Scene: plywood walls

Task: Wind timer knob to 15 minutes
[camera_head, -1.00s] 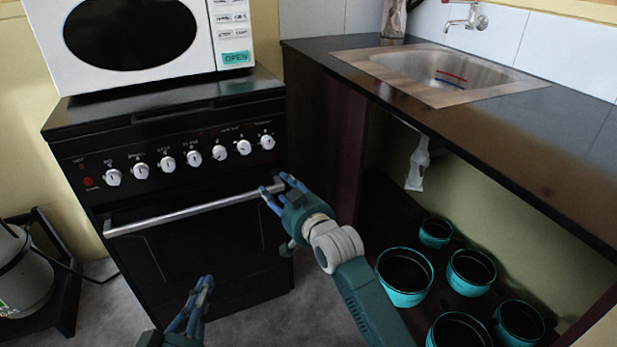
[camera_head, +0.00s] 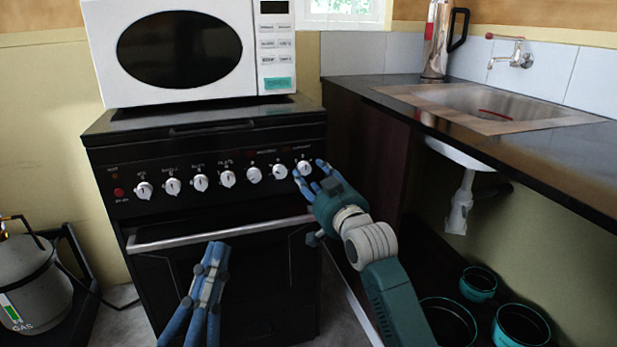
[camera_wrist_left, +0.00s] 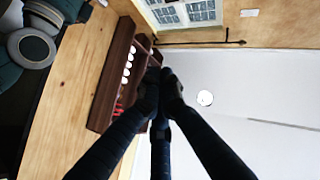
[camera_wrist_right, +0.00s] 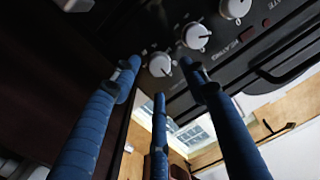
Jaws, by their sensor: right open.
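A row of several white knobs with dark pointer marks runs along the black stove's front panel in the head view. The rightmost knob (camera_head: 304,168) is at the row's right end; its label is too small to read. My right gripper (camera_head: 309,175) is open, with its blue fingertips close around this knob. In the right wrist view a white knob (camera_wrist_right: 160,64) shows between the spread fingers; contact cannot be told. My left gripper (camera_head: 217,248) is low in front of the oven door, empty. Its fingertips meet in the left wrist view (camera_wrist_left: 160,76).
The oven handle (camera_head: 220,232) sticks out below the knobs. A white microwave (camera_head: 262,60) stands on the stove. A dark counter (camera_head: 430,108) with a sink is at the right, pots (camera_head: 520,325) beneath it. A gas cylinder (camera_head: 35,290) stands at the left.

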